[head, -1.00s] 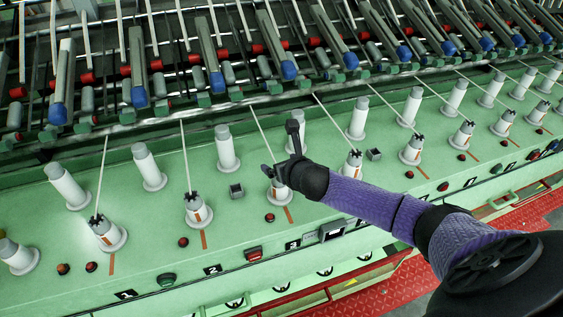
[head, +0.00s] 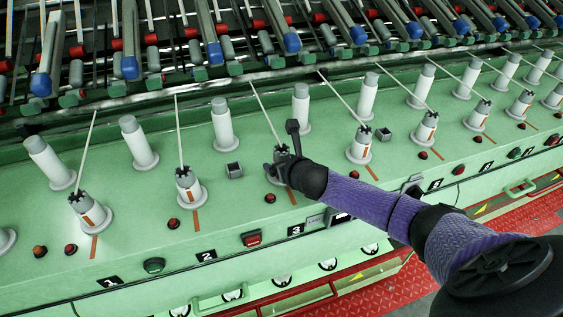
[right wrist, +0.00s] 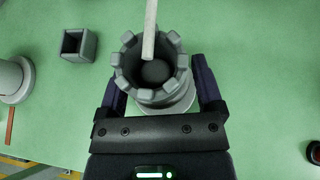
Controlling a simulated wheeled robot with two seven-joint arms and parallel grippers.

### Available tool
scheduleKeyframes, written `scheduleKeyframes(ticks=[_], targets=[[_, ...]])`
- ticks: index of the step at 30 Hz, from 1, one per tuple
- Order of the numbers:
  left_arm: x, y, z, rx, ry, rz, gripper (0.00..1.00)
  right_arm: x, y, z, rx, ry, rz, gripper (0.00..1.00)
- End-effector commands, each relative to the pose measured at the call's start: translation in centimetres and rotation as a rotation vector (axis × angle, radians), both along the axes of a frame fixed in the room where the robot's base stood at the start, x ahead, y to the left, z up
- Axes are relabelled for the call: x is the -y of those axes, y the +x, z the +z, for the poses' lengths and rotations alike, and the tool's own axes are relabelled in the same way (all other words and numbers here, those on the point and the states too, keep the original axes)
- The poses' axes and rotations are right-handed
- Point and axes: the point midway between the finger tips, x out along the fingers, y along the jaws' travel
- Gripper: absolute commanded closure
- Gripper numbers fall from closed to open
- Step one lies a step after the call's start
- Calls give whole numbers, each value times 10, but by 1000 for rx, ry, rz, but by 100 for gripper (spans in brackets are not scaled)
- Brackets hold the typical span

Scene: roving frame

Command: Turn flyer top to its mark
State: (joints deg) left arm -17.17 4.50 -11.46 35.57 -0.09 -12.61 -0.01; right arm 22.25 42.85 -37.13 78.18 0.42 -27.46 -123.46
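The flyer top (head: 281,152) at station 3 is a grey crown-notched cup on a round base, mostly hidden by my right gripper in the head view. The right wrist view shows this flyer top (right wrist: 152,70) from above, with a pale rod across its rim. My right gripper (right wrist: 160,85) has one dark finger on each side of it. The fingers are spread, with a gap visible at the right finger. An orange mark line (head: 288,195) runs on the green deck in front of station 3. No stripe on this top is visible. My left gripper is out of view.
Similar flyer tops with orange stripes stand at neighbouring stations, such as station 2 (head: 187,184) and station 4 (head: 362,148). White bobbins (head: 223,128) stand behind. A small grey square box (head: 234,170) is left of station 3. A red button (head: 270,198) sits in front.

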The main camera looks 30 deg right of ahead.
Motion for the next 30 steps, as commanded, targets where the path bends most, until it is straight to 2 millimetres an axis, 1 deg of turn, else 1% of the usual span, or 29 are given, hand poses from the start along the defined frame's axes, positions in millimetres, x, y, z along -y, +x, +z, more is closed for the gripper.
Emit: scheduleKeyframes(ticks=[1,2,3,5,6,8,9,10,12,14,18,22,26,30], targets=[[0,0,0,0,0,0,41,0,0,0,0,0,0,28],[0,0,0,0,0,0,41,0,0,0,0,0,0,34],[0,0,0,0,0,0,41,0,0,0,0,0,0,42],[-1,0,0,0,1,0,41,0,0,0,0,0,0,55],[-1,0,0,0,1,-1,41,0,0,0,0,0,0,64],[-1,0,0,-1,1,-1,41,0,0,0,0,0,0,76],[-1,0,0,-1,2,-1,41,0,0,0,0,0,0,85],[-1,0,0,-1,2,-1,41,0,0,0,0,0,0,89],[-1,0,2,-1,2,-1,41,1,0,1,0,-2,28,89],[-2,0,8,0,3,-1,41,4,0,4,-1,-8,106,89],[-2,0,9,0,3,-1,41,1,1,2,2,-6,256,89],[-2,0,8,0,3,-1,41,1,0,1,2,-2,305,89],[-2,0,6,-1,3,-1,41,2,2,2,4,-8,397,89],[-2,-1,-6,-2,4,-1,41,2,2,-1,8,-5,550,89]])
